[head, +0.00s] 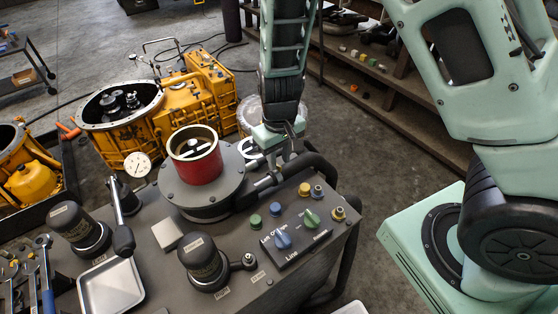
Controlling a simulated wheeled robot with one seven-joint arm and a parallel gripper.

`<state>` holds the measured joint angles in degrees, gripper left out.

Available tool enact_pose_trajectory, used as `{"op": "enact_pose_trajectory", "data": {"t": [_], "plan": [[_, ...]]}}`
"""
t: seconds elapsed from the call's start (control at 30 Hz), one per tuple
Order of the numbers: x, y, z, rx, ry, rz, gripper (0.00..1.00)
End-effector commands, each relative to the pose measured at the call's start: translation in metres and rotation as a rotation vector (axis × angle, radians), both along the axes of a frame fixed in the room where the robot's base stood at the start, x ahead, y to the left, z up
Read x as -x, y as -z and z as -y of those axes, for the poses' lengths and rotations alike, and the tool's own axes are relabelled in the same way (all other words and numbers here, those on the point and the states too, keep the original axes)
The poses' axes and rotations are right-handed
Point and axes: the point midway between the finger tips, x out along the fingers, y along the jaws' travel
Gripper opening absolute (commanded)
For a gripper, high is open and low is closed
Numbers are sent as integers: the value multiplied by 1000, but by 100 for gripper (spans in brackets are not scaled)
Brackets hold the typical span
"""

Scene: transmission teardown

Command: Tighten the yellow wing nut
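Two small yellow fittings stand on the right side of the grey bench top: one (304,189) beside a small blue one, the other (338,214) near the right edge. I cannot tell which is the wing nut. A blue wing-shaped knob (282,240) and a green one (311,218) sit on a dark labelled panel between them and the front edge. My gripper (284,155) points down at the back of the bench, right of the red cylinder and above and behind the yellow fittings, apart from them. Its fingertips are small and partly lost against dark bars, so its opening is unclear.
A red cylinder (195,158) stands on a round grey base. Black capped cylinders (203,263), a dial gauge (137,164) and a metal tray (111,287) occupy the left and front. Dark bent bars (318,170) curve along the bench's back right. A yellow transmission housing (190,105) lies behind.

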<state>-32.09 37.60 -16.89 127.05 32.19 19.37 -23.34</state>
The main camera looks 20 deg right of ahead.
Motion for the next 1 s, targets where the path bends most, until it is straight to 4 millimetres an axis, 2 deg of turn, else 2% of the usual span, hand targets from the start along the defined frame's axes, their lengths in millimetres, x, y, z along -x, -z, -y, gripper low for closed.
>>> {"op": "enact_pose_trajectory", "data": {"t": [0.2, 0.5, 0.6, 1.0], "plan": [[0, 17, 0, 0, 0, -1, 27], [0, 18, 0, -1, -1, 0, 27], [0, 18, 0, -1, -1, 0, 0], [0, 17, -1, -1, 28, 0, 0]]}}
